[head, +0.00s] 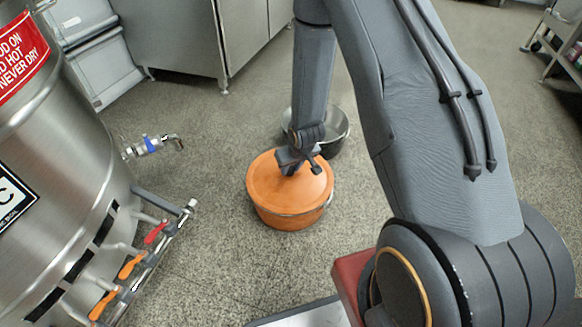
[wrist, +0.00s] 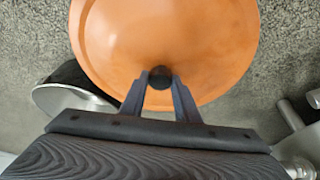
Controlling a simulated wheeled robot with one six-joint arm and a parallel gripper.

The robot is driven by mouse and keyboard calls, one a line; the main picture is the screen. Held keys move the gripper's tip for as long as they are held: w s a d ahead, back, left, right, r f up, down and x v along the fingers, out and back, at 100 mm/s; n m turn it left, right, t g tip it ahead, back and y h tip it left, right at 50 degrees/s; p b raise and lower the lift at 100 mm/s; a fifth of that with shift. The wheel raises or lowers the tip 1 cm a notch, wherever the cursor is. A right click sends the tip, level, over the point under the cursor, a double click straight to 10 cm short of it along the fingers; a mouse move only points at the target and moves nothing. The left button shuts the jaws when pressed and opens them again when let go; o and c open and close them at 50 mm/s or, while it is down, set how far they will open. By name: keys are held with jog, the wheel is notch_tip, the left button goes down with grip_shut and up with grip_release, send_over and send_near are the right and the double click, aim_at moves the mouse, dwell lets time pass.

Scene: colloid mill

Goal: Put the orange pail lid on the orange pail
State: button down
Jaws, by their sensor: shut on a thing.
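The orange pail lid (head: 270,180) is a round disc with a dark knob (wrist: 160,77) at its centre. My gripper (head: 298,165) is shut on this knob from above, and in the wrist view its two fingers (wrist: 160,92) stand on either side of it. The orange pail (head: 285,218) stands on the floor directly under the lid, with a metal handle around its side. The lid covers the pail's mouth in the head view. I cannot tell whether the rim touches all the way round.
A steel pot (head: 335,130) stands on the floor just behind the pail. A large steel tank (head: 60,170) with a tap (head: 155,145) and coloured valve levers (head: 130,266) is at the left. Speckled floor (head: 215,270) is clear in front of the pail.

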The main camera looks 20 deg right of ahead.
jog(key=shift+f, duration=0.45)
jog(key=c, duration=1.3)
grip_release()
jog(key=shift+s+r, duration=0.1)
